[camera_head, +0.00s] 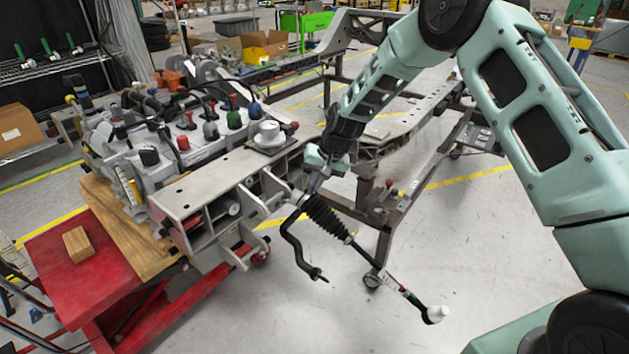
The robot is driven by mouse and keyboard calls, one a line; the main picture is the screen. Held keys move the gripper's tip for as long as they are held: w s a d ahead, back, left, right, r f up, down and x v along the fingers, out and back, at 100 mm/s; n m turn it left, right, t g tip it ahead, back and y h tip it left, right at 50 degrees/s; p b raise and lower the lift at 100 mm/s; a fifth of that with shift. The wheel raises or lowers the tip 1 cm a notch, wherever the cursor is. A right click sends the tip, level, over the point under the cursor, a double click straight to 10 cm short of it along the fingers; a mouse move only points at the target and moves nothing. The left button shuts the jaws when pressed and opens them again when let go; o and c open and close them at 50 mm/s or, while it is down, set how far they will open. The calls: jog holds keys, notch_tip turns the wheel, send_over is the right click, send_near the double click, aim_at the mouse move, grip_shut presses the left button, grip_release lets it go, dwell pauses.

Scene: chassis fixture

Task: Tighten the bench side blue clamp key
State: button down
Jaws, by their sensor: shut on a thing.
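My gripper (312,184) points down at the near right end of the grey chassis beam (215,180), beside the joint of a black-booted rod (325,215). Its jaws are shut on a small part there. The part is mostly hidden by the fingers, so I cannot make out its shape or colour, or tell whether it is a blue clamp key. A blue knob (255,110) stands upright on the fixture's top, behind and left of my gripper and apart from it.
A green knob (233,119) and a red knob (183,142) stand nearby. The rod and a bent black bar (292,240) stick out toward the front right. A red lift table (75,270) bears a wooden block (76,244). A brown steel frame (385,190) stands behind. Open floor lies at front.

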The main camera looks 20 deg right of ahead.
jog(key=m, duration=0.3)
jog(key=m+p, duration=0.1)
jog(key=m, duration=0.2)
jog(key=shift+d+m+y, duration=0.2)
jog(key=shift+m+y, duration=0.1)
jog(key=shift+m, duration=0.1)
jog(key=shift+t, duration=0.3)
jog(key=c, duration=1.6)
grip_release()
jog(key=shift+s, duration=0.1)
jog(key=b+v, duration=0.1)
jog(key=v, duration=1.6)
jog(key=shift+d+r, duration=0.15)
